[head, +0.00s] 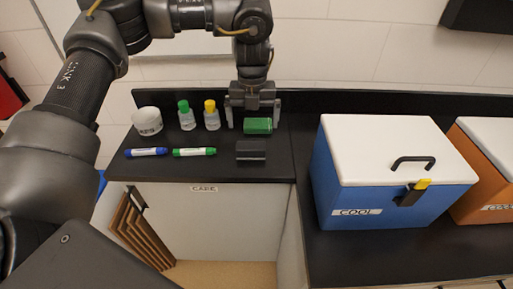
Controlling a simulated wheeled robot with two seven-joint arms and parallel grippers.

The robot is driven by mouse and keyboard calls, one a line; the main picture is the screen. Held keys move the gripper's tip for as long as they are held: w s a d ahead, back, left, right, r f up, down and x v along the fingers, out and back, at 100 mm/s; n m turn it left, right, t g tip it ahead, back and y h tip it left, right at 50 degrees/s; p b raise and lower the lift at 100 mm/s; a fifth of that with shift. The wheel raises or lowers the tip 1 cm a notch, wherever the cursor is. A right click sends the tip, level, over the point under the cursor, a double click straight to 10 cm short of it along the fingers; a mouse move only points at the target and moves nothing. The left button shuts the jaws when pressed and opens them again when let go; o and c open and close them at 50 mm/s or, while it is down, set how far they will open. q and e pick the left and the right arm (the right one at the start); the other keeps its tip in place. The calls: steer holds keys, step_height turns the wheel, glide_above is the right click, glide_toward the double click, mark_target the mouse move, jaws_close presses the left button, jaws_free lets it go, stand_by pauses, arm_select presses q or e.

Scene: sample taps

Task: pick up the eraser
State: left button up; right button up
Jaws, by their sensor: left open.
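A dark grey block (251,150), which looks like the eraser, lies near the front edge of the black counter in the head view. A green block (258,126) lies just behind it. My left gripper (253,121) points down with its fingers apart. In the picture one finger is left of the green block and the other at its right end; I cannot tell how high the fingertips are. The dark block is in front of the gripper, apart from the fingers. My right gripper is not in view.
A blue marker (146,152) and a green marker (194,152) lie left of the dark block. A white tub (147,121), a green-capped bottle (186,115) and a yellow-capped bottle (211,115) stand behind them. A blue cool box (360,190) stands at right.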

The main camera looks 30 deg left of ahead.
mark_target(251, 145)
arm_select(q)
steer(key=f, duration=0.1)
steer(key=s+f, duration=0.1)
steer(key=shift+a+f, duration=0.15)
steer(key=shift+f, duration=0.25)
steer(key=f, duration=0.2)
steer(key=shift+w+f+p, duration=0.3)
steer(key=shift+p, duration=0.1)
steer(key=shift+s+f, duration=0.1)
steer(key=f, duration=0.1)
steer(key=f+p, duration=0.1)
steer(key=f, duration=0.1)
steer(key=f+p, duration=0.1)
steer(key=shift+w+a+f, duration=0.2)
steer(key=shift+a+f, duration=0.05)
steer(key=shift+f, duration=0.2)
steer(key=c, duration=0.9)
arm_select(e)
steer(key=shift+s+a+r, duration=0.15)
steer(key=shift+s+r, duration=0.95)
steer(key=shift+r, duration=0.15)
